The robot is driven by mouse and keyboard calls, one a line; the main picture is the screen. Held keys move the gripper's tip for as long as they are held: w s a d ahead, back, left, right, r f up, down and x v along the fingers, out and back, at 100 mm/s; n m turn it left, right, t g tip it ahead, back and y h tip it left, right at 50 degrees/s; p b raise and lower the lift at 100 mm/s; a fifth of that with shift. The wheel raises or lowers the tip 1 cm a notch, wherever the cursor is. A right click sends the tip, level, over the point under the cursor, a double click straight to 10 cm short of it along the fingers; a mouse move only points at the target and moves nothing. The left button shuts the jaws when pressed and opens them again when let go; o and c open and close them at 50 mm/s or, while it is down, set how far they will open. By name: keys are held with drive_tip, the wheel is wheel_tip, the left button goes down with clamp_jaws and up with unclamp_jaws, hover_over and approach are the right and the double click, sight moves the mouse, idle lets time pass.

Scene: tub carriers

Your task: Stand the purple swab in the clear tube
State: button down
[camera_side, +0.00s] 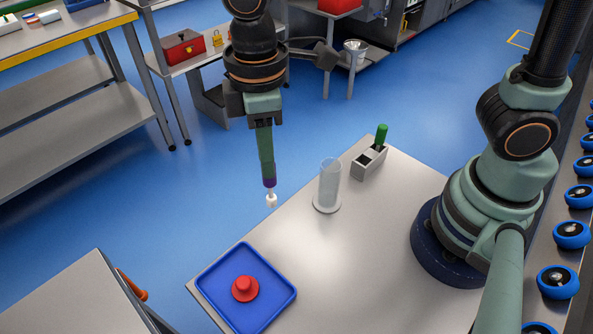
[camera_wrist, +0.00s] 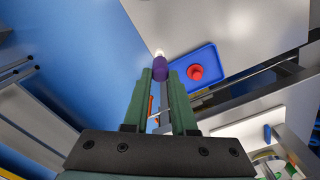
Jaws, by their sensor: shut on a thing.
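My gripper (camera_side: 266,172) is shut on the purple swab (camera_side: 269,182) and holds it in the air, left of the clear tube in the side view. The swab hangs roughly upright with its white tip (camera_side: 271,201) down. In the wrist view the swab (camera_wrist: 160,72) shows between the green fingertips (camera_wrist: 160,78), tip pointing away. The clear tube (camera_side: 328,185) stands upright on a round base on the grey table, and looks empty. It cannot be made out in the wrist view.
A grey holder (camera_side: 369,163) with a green piece (camera_side: 381,135) upright in it stands behind the tube. A blue tray (camera_side: 215,277) with a red knobbed object (camera_side: 244,289) lies at the table's near left corner. The middle of the table (camera_side: 340,260) is clear.

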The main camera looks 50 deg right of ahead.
drive_tip(key=s+d+r, duration=0.3)
drive_tip(key=d+r, duration=0.6)
drive_tip(key=d, duration=0.3)
wheel_tip(320, 180, down, 6)
drive_tip(key=shift+w+f, duration=0.1)
drive_tip(key=shift+f, duration=2.45)
idle(3.3)
drive_tip(key=shift+c, duration=0.4)
unclamp_jaws()
